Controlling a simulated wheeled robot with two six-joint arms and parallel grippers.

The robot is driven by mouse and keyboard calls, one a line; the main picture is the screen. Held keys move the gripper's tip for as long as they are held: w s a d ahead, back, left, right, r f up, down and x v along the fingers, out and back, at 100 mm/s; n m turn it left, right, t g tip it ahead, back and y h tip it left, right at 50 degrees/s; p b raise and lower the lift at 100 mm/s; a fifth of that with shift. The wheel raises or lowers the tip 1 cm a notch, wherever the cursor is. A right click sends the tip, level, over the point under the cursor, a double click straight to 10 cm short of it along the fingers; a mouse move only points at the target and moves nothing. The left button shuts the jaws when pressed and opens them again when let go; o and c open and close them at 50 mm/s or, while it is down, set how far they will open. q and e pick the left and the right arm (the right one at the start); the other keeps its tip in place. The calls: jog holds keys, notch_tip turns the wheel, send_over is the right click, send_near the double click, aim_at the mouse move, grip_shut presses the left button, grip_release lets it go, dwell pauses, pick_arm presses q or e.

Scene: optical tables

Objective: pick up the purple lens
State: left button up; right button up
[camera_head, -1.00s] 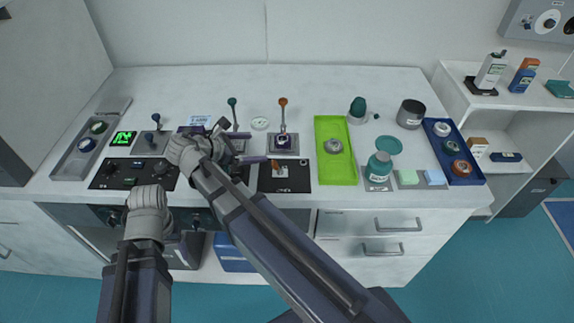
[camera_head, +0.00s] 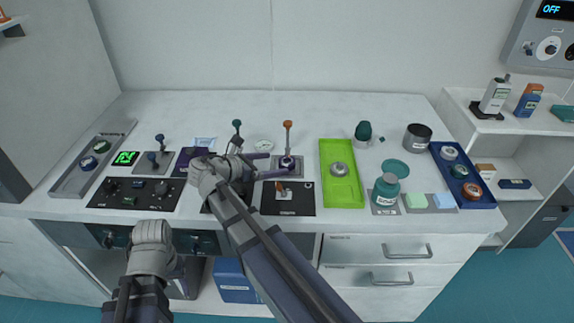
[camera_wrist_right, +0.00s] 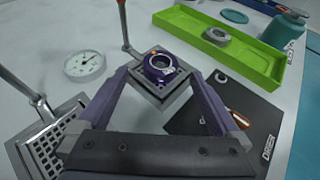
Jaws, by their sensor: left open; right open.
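The purple lens (camera_head: 287,162) is a small dark purple ring on a square grey mount beside an orange-topped post. It shows upright in the right wrist view (camera_wrist_right: 160,68), just beyond and between my fingertips. My right gripper (camera_head: 276,165) reaches in from the left of the lens, its two purple fingers apart and empty. In the right wrist view my right gripper (camera_wrist_right: 161,82) has one finger on each side of the mount's near edge; contact cannot be told. My left arm's grey wrist is low at the table's front; its fingers are hidden.
A black board (camera_head: 289,205) with an orange-handled tool lies in front of the mount. A green tray (camera_head: 342,190) is to the right. A dial gauge (camera_wrist_right: 84,64) and a post with a perforated base (camera_wrist_right: 55,148) stand left of my right fingers.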

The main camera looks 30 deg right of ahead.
aim_at(283, 162)
jog(key=b+x, duration=0.1)
jog(key=x, duration=0.3)
jog(key=shift+d+f, duration=0.15)
jog(key=c, duration=1.4)
